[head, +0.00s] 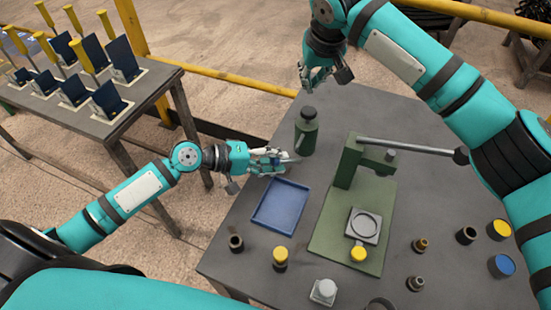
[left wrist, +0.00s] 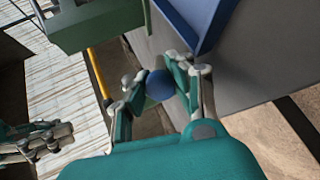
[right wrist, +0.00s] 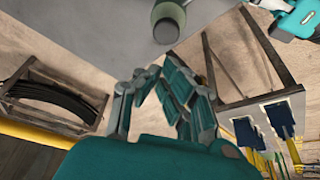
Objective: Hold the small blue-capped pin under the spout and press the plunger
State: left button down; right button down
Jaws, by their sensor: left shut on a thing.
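A dark green bottle-shaped dispenser (head: 306,138) with a round plunger knob (head: 308,113) stands at the table's far left edge. My left gripper (head: 274,160) is just to the lower left of it, low beside the table edge. It is shut on the small blue-capped pin, whose round blue cap (left wrist: 158,85) shows between the fingers in the left wrist view. The spout is not clear in the head view. My right gripper (head: 324,82) is above and beyond the dispenser, apart from it. In the right wrist view its fingertips (right wrist: 161,69) meet, with nothing between them; the plunger knob (right wrist: 166,31) is ahead.
A blue tray (head: 256,222) lies just below my left gripper. A green press (head: 322,230) with a long grey lever (head: 405,146) stands right of it. Several dark cups and a yellow-capped piece (head: 280,258) are on the near table.

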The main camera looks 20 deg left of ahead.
aim_at(309, 110)
jog(key=shift+f, duration=2.5)
jog(key=shift+f, duration=1.6)
jog(key=shift+r, duration=1.55)
jog(key=shift+r, duration=0.1)
notch_tip(309, 110, up, 6)
jog(key=shift+f, duration=0.1)
